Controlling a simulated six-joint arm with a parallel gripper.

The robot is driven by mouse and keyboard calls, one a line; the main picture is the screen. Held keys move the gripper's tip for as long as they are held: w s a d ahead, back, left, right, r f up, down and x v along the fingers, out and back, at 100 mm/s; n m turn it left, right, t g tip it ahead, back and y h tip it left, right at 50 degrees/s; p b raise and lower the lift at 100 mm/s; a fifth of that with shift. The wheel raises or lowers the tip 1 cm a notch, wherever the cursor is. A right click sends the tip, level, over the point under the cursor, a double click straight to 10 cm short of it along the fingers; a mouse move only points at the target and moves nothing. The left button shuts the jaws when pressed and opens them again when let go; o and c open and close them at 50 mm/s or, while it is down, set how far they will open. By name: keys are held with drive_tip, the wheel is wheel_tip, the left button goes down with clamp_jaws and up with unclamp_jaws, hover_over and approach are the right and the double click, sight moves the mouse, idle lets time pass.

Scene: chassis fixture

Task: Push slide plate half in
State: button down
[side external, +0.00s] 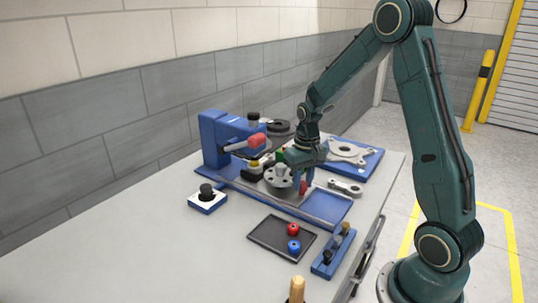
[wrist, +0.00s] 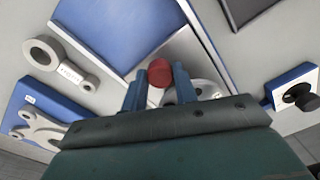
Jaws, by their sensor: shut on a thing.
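A grey metal slide plate (side external: 315,203) sits in a blue-bedded chassis fixture (side external: 342,209); the plate also shows in the wrist view (wrist: 190,48). A red knob (wrist: 160,72) stands on the plate, and my gripper (wrist: 160,88) is shut on it with one blue finger on each side. In the side view my gripper (side external: 303,186) is low over the plate, with the knob partly hidden. A round grey flanged part (side external: 279,178) lies beside the knob. Bare blue bed (wrist: 120,35) shows beyond the plate's edge.
A blue clamp frame with a red-tipped lever (side external: 246,143) stands behind. A dark tray (side external: 265,236) holds red and blue knobs. A blue peg rack (side external: 333,253), a black-knobbed block (side external: 207,199), a grey link (side external: 345,187) and a bracket on a blue tray (side external: 372,165) surround the fixture.

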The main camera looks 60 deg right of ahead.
drive_tip(key=c, duration=1.1)
unclamp_jaws()
wheel_tip(320, 180, up, 14)
drive_tip(key=shift+d, duration=0.2)
drive_tip(key=shift+s, duration=0.15)
drive_tip(key=s+a+r+n+t, duration=0.2)
drive_tip(key=s+a, duration=0.6)
drive_tip(key=s, duration=0.1)
drive_tip(key=s+a+r+n+t, duration=0.3)
drive_tip(key=s+a, duration=0.5)
drive_tip(key=shift+s+a, duration=0.25)
drive_tip(key=shift+s, duration=0.15)
